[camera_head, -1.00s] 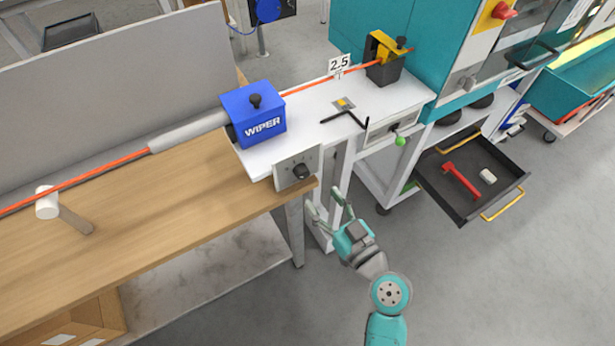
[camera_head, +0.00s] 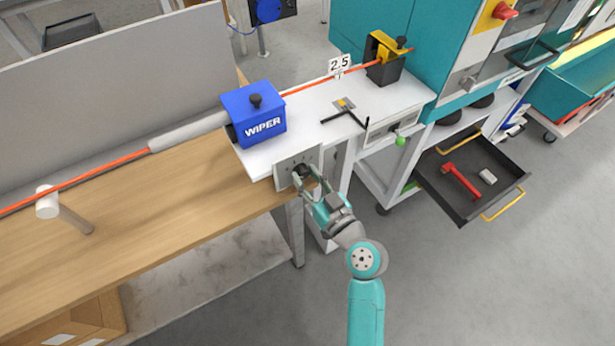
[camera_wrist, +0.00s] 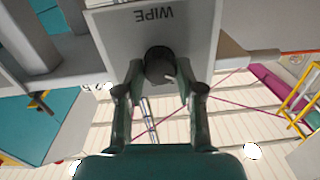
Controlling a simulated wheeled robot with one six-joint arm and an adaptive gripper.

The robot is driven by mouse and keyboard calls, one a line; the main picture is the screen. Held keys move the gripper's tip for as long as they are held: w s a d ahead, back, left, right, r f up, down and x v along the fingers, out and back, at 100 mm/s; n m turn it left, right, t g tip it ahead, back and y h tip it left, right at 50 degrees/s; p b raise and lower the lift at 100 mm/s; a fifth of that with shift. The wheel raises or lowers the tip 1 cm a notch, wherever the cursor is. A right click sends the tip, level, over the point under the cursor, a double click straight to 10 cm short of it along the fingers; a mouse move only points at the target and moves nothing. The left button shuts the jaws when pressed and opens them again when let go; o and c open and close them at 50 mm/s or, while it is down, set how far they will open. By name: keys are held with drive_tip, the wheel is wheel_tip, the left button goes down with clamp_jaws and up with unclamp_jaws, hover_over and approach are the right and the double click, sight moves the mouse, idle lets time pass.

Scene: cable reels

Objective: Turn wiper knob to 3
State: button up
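The wiper knob is a small black round knob (camera_head: 301,171) on a grey plate (camera_head: 284,177) at the front of the white bench, below the blue WIPER box (camera_head: 257,115). In the wrist view the dark knob (camera_wrist: 159,64) sits on the plate, whose lettering "WIPE" appears upside down. My gripper (camera_wrist: 158,78) is open, with one finger on each side of the knob. I cannot tell whether the fingers touch it. In the head view my gripper (camera_head: 308,180) partly covers the knob and plate. The scale marks and the knob's setting are not readable.
An orange cable (camera_head: 310,82) runs through the blue box to a yellow-and-black unit (camera_head: 384,58). An open black drawer (camera_head: 470,205) is at right.

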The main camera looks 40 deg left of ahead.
clamp_jaws()
drive_tip(key=shift+m, duration=0.3)
drive_tip(key=m, duration=0.3)
drive_tip(key=shift+m, duration=0.4)
drive_tip(key=m, duration=0.3)
drive_tip(key=shift+f+m, duration=0.1)
drive_tip(key=shift+m, duration=0.2)
drive_tip(key=m, duration=0.7)
drive_tip(key=shift+w+f, duration=0.1)
drive_tip(key=m, duration=0.5)
drive_tip(key=shift+t, duration=0.4)
drive_tip(key=shift+f+m, duration=0.1)
drive_tip(key=shift+m, duration=2.3)
